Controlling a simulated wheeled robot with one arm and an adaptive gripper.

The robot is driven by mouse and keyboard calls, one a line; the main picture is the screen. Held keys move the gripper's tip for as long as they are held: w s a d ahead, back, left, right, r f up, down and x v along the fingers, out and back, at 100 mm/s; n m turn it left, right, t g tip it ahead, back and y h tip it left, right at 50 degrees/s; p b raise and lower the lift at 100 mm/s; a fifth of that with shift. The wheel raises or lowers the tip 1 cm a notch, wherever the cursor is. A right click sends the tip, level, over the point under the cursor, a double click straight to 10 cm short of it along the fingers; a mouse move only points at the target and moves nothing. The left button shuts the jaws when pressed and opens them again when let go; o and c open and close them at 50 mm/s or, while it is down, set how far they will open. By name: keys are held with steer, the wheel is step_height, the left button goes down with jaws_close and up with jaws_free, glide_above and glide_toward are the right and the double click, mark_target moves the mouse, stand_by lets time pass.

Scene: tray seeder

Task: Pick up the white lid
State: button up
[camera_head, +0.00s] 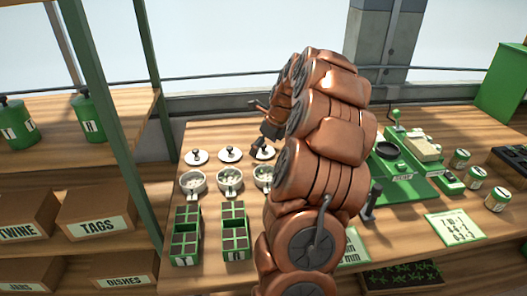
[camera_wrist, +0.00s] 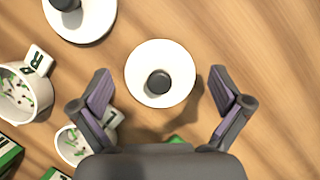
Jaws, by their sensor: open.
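Three white round lids with dark knobs lie in a row on the wooden table in the head view: a left one (camera_head: 196,158), a middle one (camera_head: 230,155) and a right one (camera_head: 259,157). My gripper (camera_head: 266,132) is above the right lid and partly hides it. In the wrist view my gripper (camera_wrist: 160,92) is open and empty, its two fingers spread to either side of a white lid (camera_wrist: 141,74) that lies flat, apart from both fingers. Another white lid (camera_wrist: 60,28) is cut off at the upper left.
White cups (camera_head: 230,187) with small contents stand in front of the lids, and green seed trays (camera_head: 235,253) lie nearer. A green machine (camera_head: 425,187) and jars (camera_head: 497,201) are at the right. A shelf with boxes (camera_head: 98,212) borders the left. Bare wood lies right of the lid in the wrist view.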

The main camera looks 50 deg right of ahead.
steer(key=shift+c, duration=0.3)
steer(key=c, duration=1)
steer(key=shift+s+a, duration=0.1)
steer(key=shift+c, duration=1.1)
steer(key=shift+f, duration=0.15)
